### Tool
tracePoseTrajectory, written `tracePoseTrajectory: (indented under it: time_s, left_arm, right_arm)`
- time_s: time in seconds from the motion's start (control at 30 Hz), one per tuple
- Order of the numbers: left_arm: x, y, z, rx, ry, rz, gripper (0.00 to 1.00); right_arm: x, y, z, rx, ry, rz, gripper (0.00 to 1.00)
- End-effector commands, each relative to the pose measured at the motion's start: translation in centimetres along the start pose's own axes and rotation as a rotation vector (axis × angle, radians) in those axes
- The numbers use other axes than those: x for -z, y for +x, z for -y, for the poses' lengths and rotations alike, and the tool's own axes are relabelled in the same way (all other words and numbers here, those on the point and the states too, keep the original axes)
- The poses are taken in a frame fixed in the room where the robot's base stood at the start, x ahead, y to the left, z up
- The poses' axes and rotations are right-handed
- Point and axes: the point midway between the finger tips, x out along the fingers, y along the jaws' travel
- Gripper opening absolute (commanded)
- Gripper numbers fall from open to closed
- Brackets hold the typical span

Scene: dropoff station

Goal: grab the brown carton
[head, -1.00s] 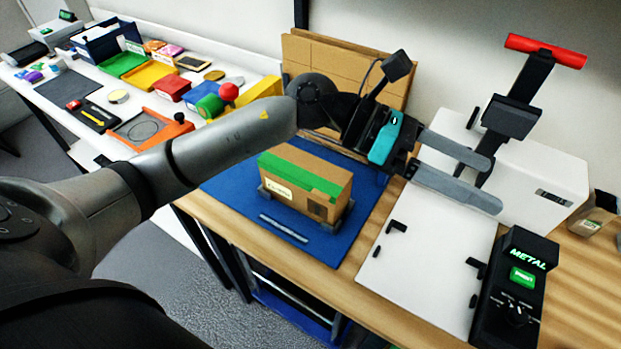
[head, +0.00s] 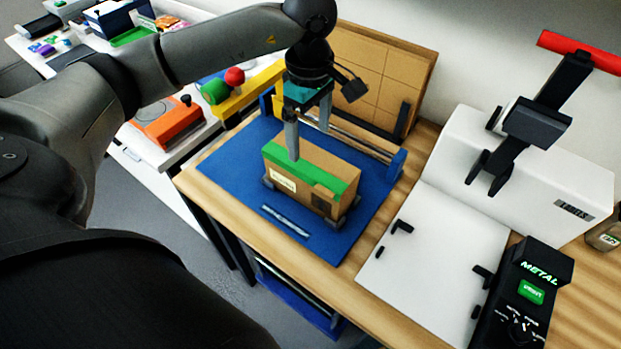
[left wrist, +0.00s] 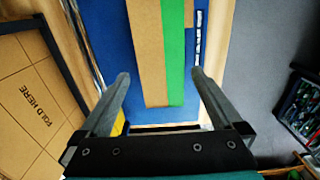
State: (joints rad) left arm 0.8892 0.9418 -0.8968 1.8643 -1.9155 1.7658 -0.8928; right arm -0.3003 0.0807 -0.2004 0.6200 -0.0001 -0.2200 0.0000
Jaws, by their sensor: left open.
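The brown carton (head: 330,173), with a green strip along its top, stands in dark holders on a blue mat (head: 228,169). My left gripper (head: 309,140) points down over the carton's left part, one finger in front of the box, the other behind. In the left wrist view the carton (left wrist: 151,50) runs between the two open fingers (left wrist: 160,84), with nothing gripped. Whether the fingertips reach below the carton's top edge I cannot tell. My right gripper is not in view.
A rail with blue ends (head: 397,163) runs behind the carton, before a flat cardboard stack (head: 375,70). At right are a white board (head: 430,262), a white box (head: 560,180) and a black METAL device (head: 525,290). Orange and yellow items crowd the left.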

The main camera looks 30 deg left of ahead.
Motion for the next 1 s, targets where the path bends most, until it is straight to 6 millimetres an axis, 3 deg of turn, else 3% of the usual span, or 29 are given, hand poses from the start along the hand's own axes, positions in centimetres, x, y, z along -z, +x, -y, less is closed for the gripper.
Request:
tracePoseTrajectory:
  time_s: [0.13, 0.43, 0.7, 1.0]
  left_arm:
    - [-0.1, 3.0, 0.1, 0.003, 0.000, 0.003, 1.00]
    - [-0.1, 5.4, 0.0, 0.001, 0.000, 0.003, 1.00]
    - [-0.2, 9.3, 0.2, 0.001, -0.001, 0.004, 1.00]
    - [-0.2, 9.9, 0.1, -0.002, 0.000, 0.004, 1.00]
  right_arm:
    - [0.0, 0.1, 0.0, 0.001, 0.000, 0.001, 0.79]
    - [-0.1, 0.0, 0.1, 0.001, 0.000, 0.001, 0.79]
    - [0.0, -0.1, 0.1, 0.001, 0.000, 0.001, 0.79]
    - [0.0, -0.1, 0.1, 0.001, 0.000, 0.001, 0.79]
